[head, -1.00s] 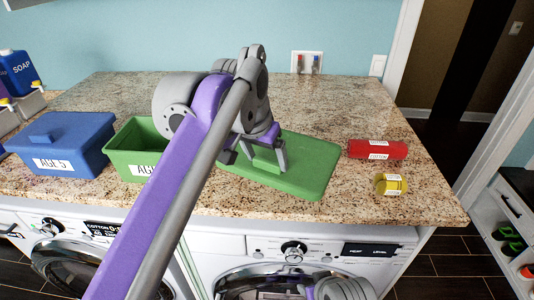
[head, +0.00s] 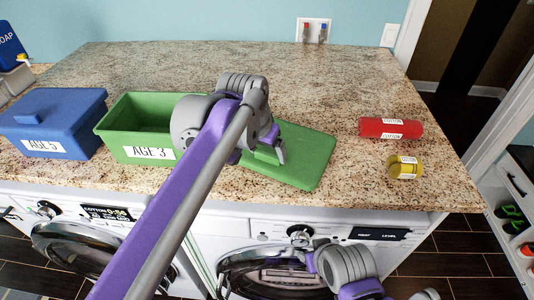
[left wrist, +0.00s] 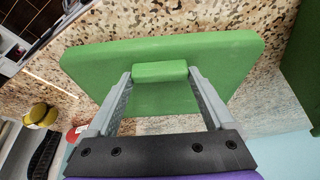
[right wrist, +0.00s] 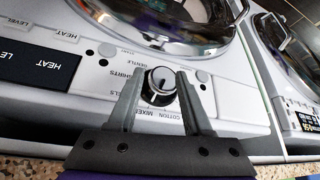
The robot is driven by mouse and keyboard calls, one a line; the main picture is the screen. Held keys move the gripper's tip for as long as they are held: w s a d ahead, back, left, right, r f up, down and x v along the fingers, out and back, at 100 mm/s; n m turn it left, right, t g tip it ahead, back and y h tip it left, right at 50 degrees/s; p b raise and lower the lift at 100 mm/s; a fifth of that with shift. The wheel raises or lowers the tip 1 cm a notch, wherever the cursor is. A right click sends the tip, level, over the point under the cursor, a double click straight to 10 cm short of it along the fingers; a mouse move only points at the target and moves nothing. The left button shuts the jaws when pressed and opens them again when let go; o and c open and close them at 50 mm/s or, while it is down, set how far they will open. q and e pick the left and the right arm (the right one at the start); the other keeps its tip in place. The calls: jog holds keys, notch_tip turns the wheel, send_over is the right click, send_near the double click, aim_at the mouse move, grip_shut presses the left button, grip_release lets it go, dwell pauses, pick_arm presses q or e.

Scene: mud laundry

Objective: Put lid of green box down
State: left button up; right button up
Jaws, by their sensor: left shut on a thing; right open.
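The green lid (head: 305,160) is flat, with a raised handle (left wrist: 160,71). It is at the counter to the right of the open green box (head: 112,128), labelled AGE 3; I cannot tell whether it touches the counter. My left gripper (head: 262,150) is shut on the lid's handle, with one finger on each side in the left wrist view (left wrist: 160,80). My left arm hides part of the box and lid in the head view. My right gripper (right wrist: 160,88) is open and empty, in front of the washer's dial (right wrist: 159,86).
A lidded blue box (head: 75,125) stands left of the green box. A red bottle (head: 390,129) and a yellow one (head: 405,168) lie right of the lid. The speckled counter (head: 300,75) is clear behind. Washers (head: 270,232) stand below its front edge.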

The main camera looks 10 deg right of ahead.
pick_arm(q)
jog(key=shift+s+f, duration=0.15)
jog(key=shift+f, duration=0.2)
jog(key=shift+f, duration=0.15)
jog(key=o, duration=1.2)
jog(key=v, duration=1.2)
jog(key=s+a+f+n+t+y, duration=0.1)
jog(key=s+a+f+n, duration=0.3)
jog(key=a+f, duration=0.9)
jog(key=s+a+f+n, duration=0.1)
jog(key=s+a+f, duration=0.2)
jog(key=a+f, duration=0.1)
jog(key=s+a+f+n+t+y, duration=0.1)
jog(key=s+a+f, duration=0.3)
jog(key=f, duration=0.1)
jog(key=s+a+f+n, duration=0.1)
jog(key=s+a+f, duration=0.2)
jog(key=a+f, duration=0.1)
jog(key=shift+s+f+n+y+p, duration=0.35)
jog(key=shift+f+n+y, duration=0.05)
jog(key=shift+f, duration=0.3)
